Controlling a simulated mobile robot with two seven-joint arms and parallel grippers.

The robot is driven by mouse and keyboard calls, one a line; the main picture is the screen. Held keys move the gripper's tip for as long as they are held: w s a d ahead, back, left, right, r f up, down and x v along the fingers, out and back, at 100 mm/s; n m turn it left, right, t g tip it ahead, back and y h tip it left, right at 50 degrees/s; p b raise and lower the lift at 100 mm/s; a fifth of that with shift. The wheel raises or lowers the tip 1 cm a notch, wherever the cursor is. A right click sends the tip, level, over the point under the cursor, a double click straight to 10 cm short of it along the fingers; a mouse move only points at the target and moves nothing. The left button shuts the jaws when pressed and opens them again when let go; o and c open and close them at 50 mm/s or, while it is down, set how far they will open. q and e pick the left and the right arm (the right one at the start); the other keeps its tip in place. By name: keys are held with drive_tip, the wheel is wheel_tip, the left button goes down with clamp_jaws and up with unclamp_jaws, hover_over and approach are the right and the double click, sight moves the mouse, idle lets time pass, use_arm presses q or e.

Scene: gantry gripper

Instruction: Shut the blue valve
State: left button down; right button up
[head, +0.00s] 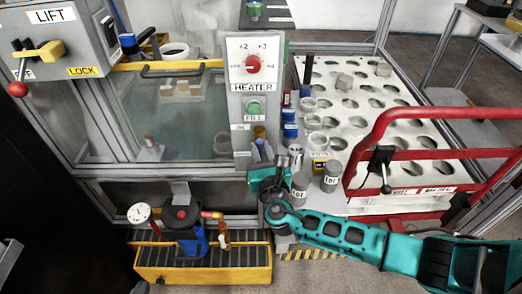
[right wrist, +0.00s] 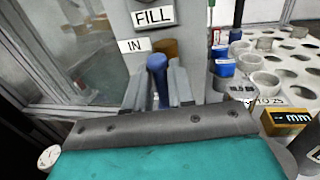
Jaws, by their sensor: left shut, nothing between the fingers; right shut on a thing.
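The blue valve (right wrist: 157,66) has an upright blue handle on the grey post, beside a label reading IN. In the right wrist view my right gripper (right wrist: 158,92) has one finger on each side of this handle and is shut on it. In the head view the blue handle (head: 260,144) is small and partly hidden by my right gripper (head: 267,160), which reaches in from the lower right. A brown knob (right wrist: 166,47) sits just behind the handle. My left gripper does not show in either view.
The post carries a heater dial (head: 253,64) and a green FILL button (head: 254,108). Right of it stand several jars and a white rack (head: 400,150) with holes. A red rail (head: 440,113) crosses the right side. A yellow-edged tray (head: 200,275) lies below.

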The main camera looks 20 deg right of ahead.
clamp_jaws()
use_arm(q)
drive_tip(key=shift+f, duration=0.1)
